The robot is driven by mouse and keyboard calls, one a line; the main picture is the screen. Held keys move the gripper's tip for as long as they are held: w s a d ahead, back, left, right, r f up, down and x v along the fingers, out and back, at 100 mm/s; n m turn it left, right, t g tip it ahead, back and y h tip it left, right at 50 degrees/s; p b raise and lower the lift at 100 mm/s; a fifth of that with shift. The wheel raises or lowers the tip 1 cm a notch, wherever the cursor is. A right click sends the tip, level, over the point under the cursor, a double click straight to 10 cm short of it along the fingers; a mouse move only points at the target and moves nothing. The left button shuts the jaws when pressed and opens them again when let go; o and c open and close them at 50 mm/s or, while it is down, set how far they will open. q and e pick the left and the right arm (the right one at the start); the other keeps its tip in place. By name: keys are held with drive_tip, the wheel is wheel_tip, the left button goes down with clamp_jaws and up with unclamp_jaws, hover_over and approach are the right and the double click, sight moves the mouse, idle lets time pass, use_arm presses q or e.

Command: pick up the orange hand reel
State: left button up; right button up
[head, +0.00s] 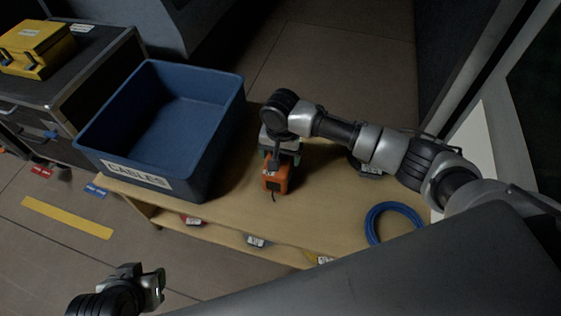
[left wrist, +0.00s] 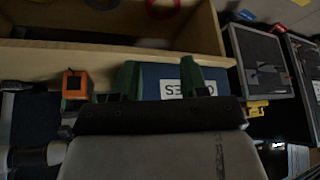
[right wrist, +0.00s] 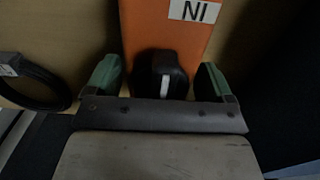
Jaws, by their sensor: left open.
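The orange hand reel (head: 276,177) stands on the wooden bench, right of the blue bin. In the right wrist view its orange body (right wrist: 165,30) carries a white label and a black knob shows in front of it. My right gripper (right wrist: 160,82) is open, its green fingers on either side of the knob with gaps. In the head view the right gripper (head: 279,152) is over the reel and hides part of it. My left gripper (head: 155,286) is open and empty at the lower left, away from the bench. The reel also shows in the left wrist view (left wrist: 76,75).
A blue bin (head: 222,130) labelled CABLES stands on the bench's left part. A blue cable coil (head: 372,222) lies at the right, and a dark coil (right wrist: 35,92) lies beside the reel. A lower shelf holds several labelled items. A black case (head: 100,50) stands at the left.

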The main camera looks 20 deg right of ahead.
drive_tip(key=c, duration=0.7)
drive_tip(key=shift+c, duration=1.3)
drive_tip(key=shift+r, duration=0.1)
